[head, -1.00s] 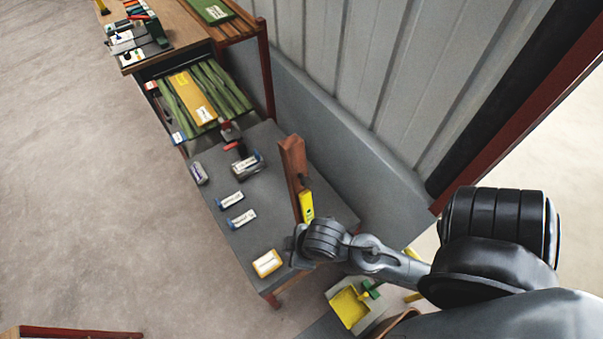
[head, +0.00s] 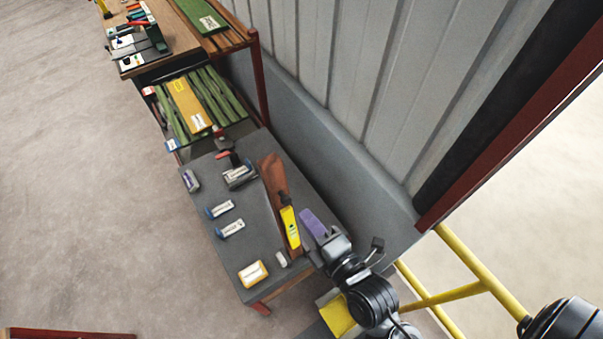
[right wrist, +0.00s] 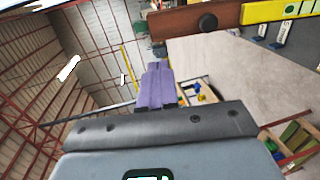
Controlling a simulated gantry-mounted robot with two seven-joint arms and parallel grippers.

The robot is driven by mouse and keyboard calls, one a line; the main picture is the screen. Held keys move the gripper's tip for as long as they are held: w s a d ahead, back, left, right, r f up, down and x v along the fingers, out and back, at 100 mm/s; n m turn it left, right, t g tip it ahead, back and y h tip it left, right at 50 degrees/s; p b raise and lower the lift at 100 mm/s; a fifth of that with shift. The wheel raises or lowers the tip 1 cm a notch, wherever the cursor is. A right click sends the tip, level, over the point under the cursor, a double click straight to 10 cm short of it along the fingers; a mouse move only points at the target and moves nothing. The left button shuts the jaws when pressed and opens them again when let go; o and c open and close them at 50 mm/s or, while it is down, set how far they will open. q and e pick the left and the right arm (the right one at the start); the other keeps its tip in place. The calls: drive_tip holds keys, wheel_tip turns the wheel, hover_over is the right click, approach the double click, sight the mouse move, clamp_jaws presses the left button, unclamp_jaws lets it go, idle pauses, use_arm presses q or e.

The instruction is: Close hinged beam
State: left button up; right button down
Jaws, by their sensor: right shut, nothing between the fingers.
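The hinged beam (head: 273,180) is a reddish-brown wooden bar on the right side of the grey table in the head view. A yellow piece (head: 290,228) with dark marks is at its near end. The brown beam (right wrist: 190,20) also crosses the top of the right wrist view, with a round dark spot on it. My right gripper (head: 313,224) has purple fingers, shut and empty, just right of the yellow piece; I cannot tell whether they touch it. The shut fingers (right wrist: 156,85) show in the right wrist view. My left gripper is not in view.
The grey table (head: 240,205) holds several small labelled blocks and a yellow-edged box (head: 253,274). A grey wall (head: 340,150) runs behind it. A yellow rail (head: 470,290) is at the lower right. Open floor lies to the left.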

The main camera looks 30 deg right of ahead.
drive_tip(key=w+b, duration=0.1)
drive_tip(key=b, duration=0.7)
approach(270, 172)
drive_tip(key=w, duration=0.2)
drive_tip(key=w+f, duration=0.1)
drive_tip(key=w, duration=0.2)
drive_tip(key=shift+w+a+f, duration=0.1)
drive_tip(key=shift+w+f, duration=0.1)
drive_tip(key=shift+w, duration=0.65)
drive_tip(key=shift+w, duration=0.1)
